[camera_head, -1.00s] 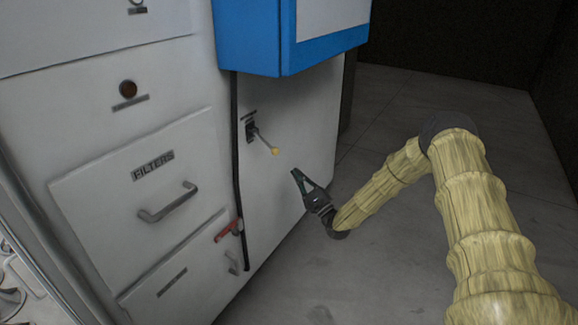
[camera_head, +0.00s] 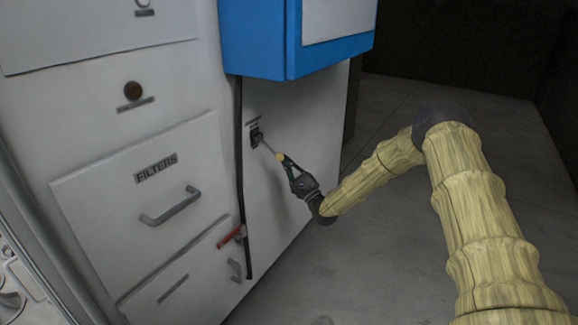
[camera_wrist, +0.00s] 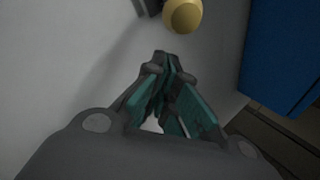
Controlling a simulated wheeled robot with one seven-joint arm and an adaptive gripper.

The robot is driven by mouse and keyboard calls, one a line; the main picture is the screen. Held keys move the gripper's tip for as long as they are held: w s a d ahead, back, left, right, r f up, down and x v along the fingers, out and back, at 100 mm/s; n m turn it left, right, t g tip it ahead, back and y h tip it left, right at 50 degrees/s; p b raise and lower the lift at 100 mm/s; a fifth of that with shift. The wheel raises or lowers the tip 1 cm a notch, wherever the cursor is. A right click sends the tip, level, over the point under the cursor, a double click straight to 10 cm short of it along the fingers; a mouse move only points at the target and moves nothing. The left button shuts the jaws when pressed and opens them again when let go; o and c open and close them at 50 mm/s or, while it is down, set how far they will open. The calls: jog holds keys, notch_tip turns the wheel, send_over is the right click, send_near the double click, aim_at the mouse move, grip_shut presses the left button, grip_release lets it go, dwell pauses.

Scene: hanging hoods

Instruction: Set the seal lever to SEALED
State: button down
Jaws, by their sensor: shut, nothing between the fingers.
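The seal lever (camera_head: 268,147) is a thin metal rod with a yellow knob, standing out from a dark mount (camera_head: 256,136) on the white cabinet panel. It points out and down to the right. My gripper (camera_head: 284,160) is shut and empty, its fingertips right at the yellow knob in the head view. In the wrist view the yellow knob (camera_wrist: 183,15) shows at the top, just beyond the closed fingertips (camera_wrist: 165,62). I cannot tell whether they touch. The label above the mount is too small to read.
A blue box (camera_head: 258,45) juts out above the lever. To the left are a FILTERS drawer (camera_head: 150,185) with a grey handle, a red lever (camera_head: 231,237) and a black vertical cable (camera_head: 240,170). The floor to the right is open.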

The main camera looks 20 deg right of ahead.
jog(key=shift+s+a+r, duration=0.2)
jog(key=shift+s, duration=0.2)
jog(key=shift+s+a+r, duration=0.2)
jog(key=shift+s, duration=0.2)
jog(key=shift+r, duration=0.15)
jog(key=shift+s+d+r+g+p, duration=0.1)
jog(key=shift+s+r+g+p, duration=0.1)
jog(key=shift+g+p, duration=0.25)
